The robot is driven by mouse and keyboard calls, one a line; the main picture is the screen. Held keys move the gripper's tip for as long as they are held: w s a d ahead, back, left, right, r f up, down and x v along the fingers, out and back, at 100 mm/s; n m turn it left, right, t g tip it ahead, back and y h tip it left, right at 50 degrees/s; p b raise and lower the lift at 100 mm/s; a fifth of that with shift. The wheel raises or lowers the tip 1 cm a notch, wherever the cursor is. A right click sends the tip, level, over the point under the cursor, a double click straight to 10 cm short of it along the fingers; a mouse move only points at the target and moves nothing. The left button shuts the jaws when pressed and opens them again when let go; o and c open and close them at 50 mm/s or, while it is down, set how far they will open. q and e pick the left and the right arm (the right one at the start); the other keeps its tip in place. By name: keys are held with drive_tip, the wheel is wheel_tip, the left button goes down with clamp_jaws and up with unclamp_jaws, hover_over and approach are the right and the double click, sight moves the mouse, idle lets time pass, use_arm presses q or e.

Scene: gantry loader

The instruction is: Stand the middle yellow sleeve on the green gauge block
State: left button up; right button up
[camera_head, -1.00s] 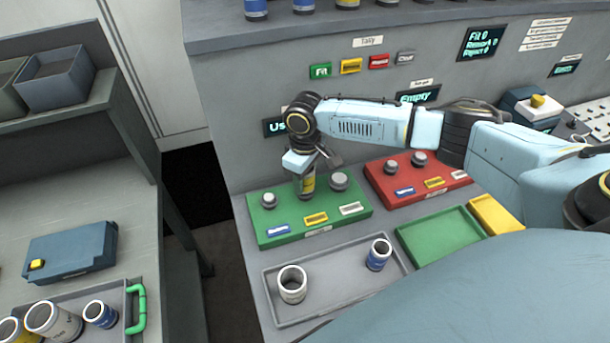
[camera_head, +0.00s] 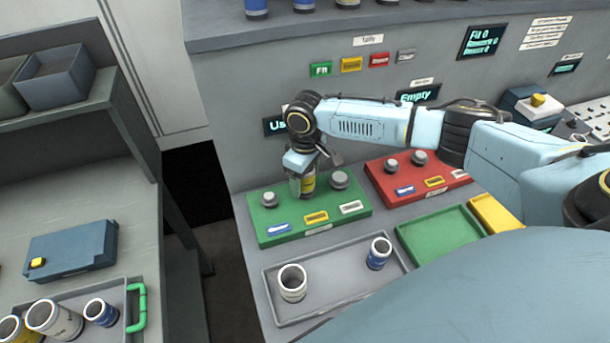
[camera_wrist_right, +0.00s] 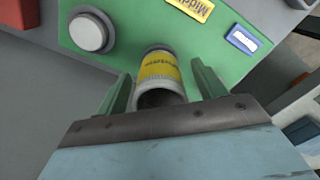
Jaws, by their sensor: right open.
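The yellow sleeve (camera_head: 308,183) stands upright on the green gauge block (camera_head: 265,233), at the middle position between two grey posts. Its yellow band and open top also show in the right wrist view (camera_wrist_right: 158,70). My right gripper (camera_head: 302,183) is over the sleeve from above. In the right wrist view its two green fingers (camera_wrist_right: 165,88) are apart, one on each side of the sleeve, with a gap visible. The post beneath the sleeve is hidden. My left gripper is not in view.
A grey tray (camera_head: 325,316) in front holds a white sleeve (camera_head: 292,284) and a blue sleeve (camera_head: 379,253). A red gauge block (camera_head: 388,194) stands to the right, with an empty green tray (camera_head: 440,236) before it. A bench with more sleeves is at left.

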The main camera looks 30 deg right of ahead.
wheel_tip(320, 180, up, 13)
idle(0.3)
idle(0.5)
